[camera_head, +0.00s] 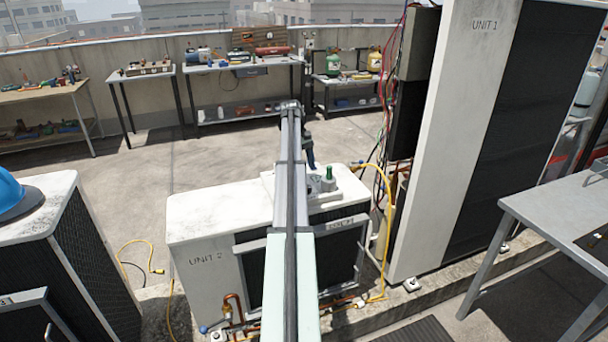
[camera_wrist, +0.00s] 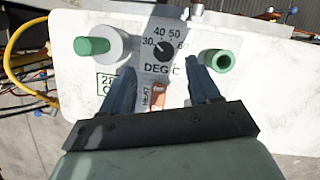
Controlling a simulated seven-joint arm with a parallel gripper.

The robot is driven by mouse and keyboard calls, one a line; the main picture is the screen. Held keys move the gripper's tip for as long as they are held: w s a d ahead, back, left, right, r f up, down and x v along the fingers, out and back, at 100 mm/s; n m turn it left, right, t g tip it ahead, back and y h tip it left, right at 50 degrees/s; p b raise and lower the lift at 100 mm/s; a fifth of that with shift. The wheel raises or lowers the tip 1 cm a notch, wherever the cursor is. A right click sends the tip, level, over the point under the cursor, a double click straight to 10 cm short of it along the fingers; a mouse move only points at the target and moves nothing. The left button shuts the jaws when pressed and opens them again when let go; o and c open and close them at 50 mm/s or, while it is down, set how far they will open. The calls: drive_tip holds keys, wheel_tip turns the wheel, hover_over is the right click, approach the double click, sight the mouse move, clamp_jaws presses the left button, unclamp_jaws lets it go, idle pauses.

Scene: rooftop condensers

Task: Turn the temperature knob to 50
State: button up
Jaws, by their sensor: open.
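The temperature knob (camera_wrist: 163,50) is a small dark round knob in the wrist view. Numbers 30, 40, 50 and 60 arc over it and "DEG C" is below. Its pointer seems to face up-left, near 30, but is too small to read exactly. My gripper (camera_wrist: 164,74) is open and empty, with one blue finger on each side, just below the knob in the picture. I cannot tell its height above the panel. In the head view, my gripper (camera_head: 309,158) is over the white panel on top of Unit 2 (camera_head: 210,240); the knob is hidden there.
Green-topped posts flank the dial at left (camera_wrist: 93,46) and right (camera_wrist: 222,61). An orange switch (camera_wrist: 158,93) marked HEAT lies between my fingers. A yellow hose (camera_head: 384,200) runs right of Unit 2. Tall Unit 1 (camera_head: 450,130) stands to the right.

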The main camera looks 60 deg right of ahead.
wheel_tip(320, 180, up, 6)
drive_tip(key=s+a+m+t+h, duration=0.2)
drive_tip(key=m+t, duration=0.2)
drive_tip(key=f, duration=1.3)
drive_tip(key=shift+d+f, duration=0.2)
drive_tip(key=shift+f, duration=0.15)
drive_tip(key=shift+c, duration=0.4)
drive_tip(key=c, duration=1)
drive_tip(key=shift+o, duration=0.2)
